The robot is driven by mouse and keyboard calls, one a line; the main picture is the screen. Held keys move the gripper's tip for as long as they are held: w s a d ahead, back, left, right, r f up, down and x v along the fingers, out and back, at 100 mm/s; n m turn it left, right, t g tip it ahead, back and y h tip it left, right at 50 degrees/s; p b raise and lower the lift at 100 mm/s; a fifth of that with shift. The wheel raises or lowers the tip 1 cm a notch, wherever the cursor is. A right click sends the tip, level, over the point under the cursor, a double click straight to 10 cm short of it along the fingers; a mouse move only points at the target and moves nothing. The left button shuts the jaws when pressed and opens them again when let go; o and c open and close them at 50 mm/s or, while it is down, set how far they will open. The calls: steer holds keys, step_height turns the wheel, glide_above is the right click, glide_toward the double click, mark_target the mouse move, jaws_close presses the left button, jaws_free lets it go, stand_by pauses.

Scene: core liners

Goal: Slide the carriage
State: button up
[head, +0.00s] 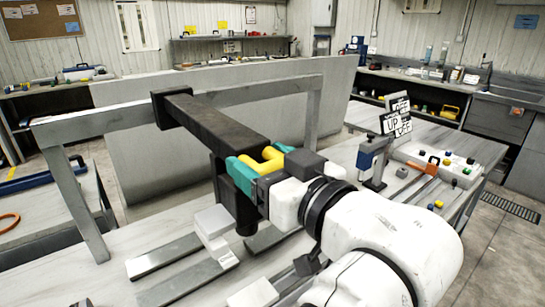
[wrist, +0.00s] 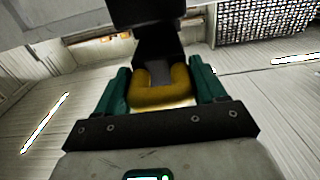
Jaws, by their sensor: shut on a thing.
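A yellow U-shaped handle (head: 266,157) sits at the near end of a dark beam (head: 205,115), which runs back to the grey frame. My gripper (head: 257,156) has its teal fingers on both sides of the handle and is shut on it. In the wrist view the handle (wrist: 162,98) lies between the two fingers of my gripper (wrist: 159,70), with a dark block (wrist: 155,45) behind it. Which dark part is the carriage itself is hard to tell. A dark upright post stands below the beam, partly hidden by my gripper and arm.
A grey frame (head: 100,122) spans the workbench (head: 115,285). Grey metal plates (head: 165,257) lie on the bench at the left front. At the right stand a blue clamp-like stand (head: 372,158), signs (head: 396,123) reading UP and OFF, and a white panel (head: 410,153) with coloured knobs.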

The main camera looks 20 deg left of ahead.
steer(key=o, duration=1.4)
steer(key=p+v, duration=0.3)
steer(key=v, duration=0.7)
steer(key=shift+s+d, duration=0.15)
steer(key=shift+d, duration=0.2)
